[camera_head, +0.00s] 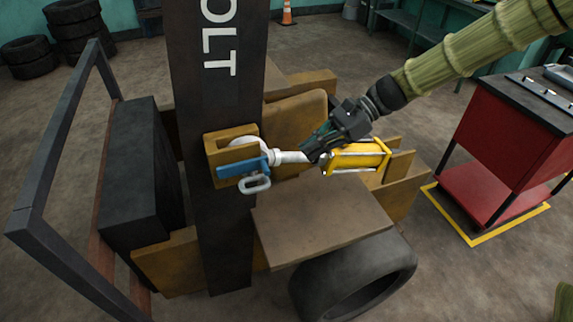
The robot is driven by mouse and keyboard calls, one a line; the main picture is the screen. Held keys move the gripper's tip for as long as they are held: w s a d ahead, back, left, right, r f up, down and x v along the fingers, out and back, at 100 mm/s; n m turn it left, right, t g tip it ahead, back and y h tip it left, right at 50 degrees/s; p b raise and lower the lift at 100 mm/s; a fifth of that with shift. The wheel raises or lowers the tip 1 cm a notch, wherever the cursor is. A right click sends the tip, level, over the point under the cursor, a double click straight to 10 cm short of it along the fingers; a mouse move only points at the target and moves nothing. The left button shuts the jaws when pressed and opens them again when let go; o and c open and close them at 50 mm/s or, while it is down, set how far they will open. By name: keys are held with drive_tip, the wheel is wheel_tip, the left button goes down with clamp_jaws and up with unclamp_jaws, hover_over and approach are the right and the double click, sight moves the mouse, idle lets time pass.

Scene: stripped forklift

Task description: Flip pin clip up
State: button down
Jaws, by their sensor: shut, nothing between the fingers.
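The pin clip (257,184) is a light grey loop hanging just below the blue pin piece (240,168). The blue piece sits across a pale round rod eye (245,148) in the brown bracket on the dark mast. My gripper (312,152) is shut and empty. It is to the right of the clip and apart from it, by the pale rod and the left end of the yellow cylinder (360,157). The gripper hides part of the rod. I cannot tell whether the fingers touch the rod or cylinder.
The dark mast (219,110) with white letters stands upright left of the gripper. A flat brown plate (320,215) and a tyre (360,280) lie below. A red tool cart (510,150) stands at right. Floor is free between the cart and forklift.

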drive_tip(key=p+x, duration=0.2)
drive_tip(key=x, duration=0.8)
drive_tip(key=shift+r+p, duration=0.15)
drive_tip(key=shift+p, duration=0.3)
drive_tip(key=shift+r+h+p, duration=0.3)
drive_tip(key=shift+h, duration=0.1)
